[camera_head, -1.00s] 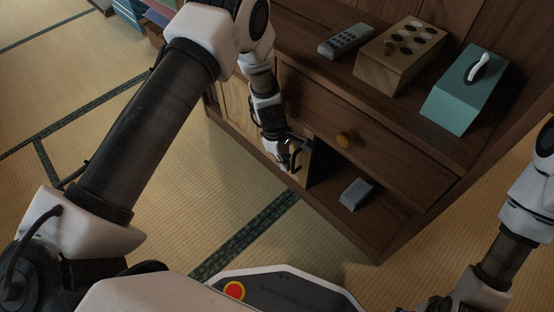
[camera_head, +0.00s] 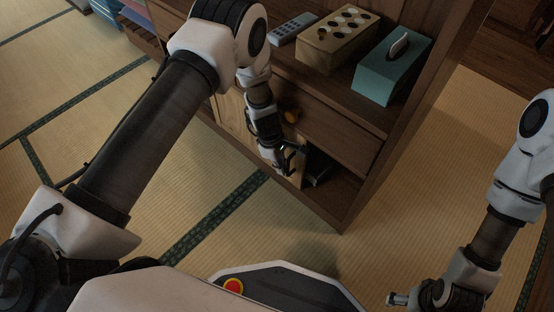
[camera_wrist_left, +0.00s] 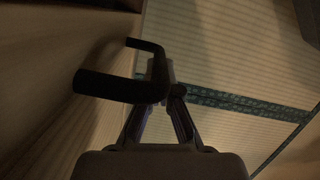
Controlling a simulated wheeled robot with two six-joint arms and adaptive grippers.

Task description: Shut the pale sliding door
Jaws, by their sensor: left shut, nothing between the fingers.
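The pale sliding door (camera_head: 233,110) is at the front of the dark wooden cabinet's lower part. It stands partly open, with a narrow dark opening (camera_head: 335,188) to its right. A black bar handle (camera_wrist_left: 110,87) sticks out from the pale door face (camera_wrist_left: 40,75) in the left wrist view. My left gripper (camera_head: 291,160) is at the handle near the door's right edge. In the left wrist view, its fingers (camera_wrist_left: 161,80) are shut and close against the handle's bar, with nothing between them.
A grey object (camera_head: 318,167) lies inside, partly hidden. Tatami floor right of the cabinet is clear.

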